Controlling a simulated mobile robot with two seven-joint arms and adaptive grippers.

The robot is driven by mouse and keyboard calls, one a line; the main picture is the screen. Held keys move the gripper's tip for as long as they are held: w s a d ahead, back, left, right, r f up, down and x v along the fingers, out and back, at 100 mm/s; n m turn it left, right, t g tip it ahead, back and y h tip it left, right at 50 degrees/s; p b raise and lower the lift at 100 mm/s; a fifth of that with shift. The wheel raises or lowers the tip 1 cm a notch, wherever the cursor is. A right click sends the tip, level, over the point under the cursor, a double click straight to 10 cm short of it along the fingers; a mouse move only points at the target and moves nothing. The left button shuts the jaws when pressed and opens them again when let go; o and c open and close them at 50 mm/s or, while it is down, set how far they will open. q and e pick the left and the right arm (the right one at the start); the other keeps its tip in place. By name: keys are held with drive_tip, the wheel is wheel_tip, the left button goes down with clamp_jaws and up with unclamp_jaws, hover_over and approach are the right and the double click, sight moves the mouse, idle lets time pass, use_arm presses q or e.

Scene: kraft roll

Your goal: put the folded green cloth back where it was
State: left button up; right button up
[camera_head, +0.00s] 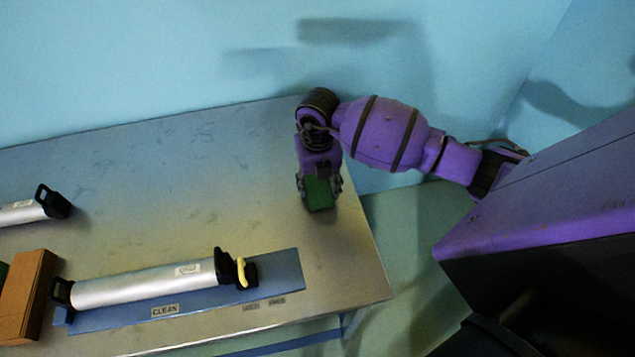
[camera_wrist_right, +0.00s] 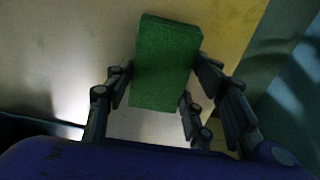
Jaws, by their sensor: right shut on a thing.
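The folded green cloth (camera_head: 319,193) is a small green block near the right end of the metal table. My right gripper (camera_head: 320,188) is shut on it. In the right wrist view the cloth (camera_wrist_right: 165,65) sits between the two fingers of the right gripper (camera_wrist_right: 165,80), with a finger against each side. I cannot tell whether the cloth touches the table or is held just above it. My left gripper is not in view.
A blue mat (camera_head: 290,278) labelled CLEAN lies at the table's (camera_head: 240,170) front. A silver cylinder (camera_head: 145,284) with black ends and a yellow part lies on it. Another silver cylinder (camera_head: 20,212) and a brown block (camera_head: 26,297) are at left. The table's back middle is clear.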

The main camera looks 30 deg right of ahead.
sight(318, 188)
drive_tip(key=o, duration=1.2)
wheel_tip(318, 188, up, 12)
drive_tip(key=shift+r, duration=0.15)
idle(0.4)
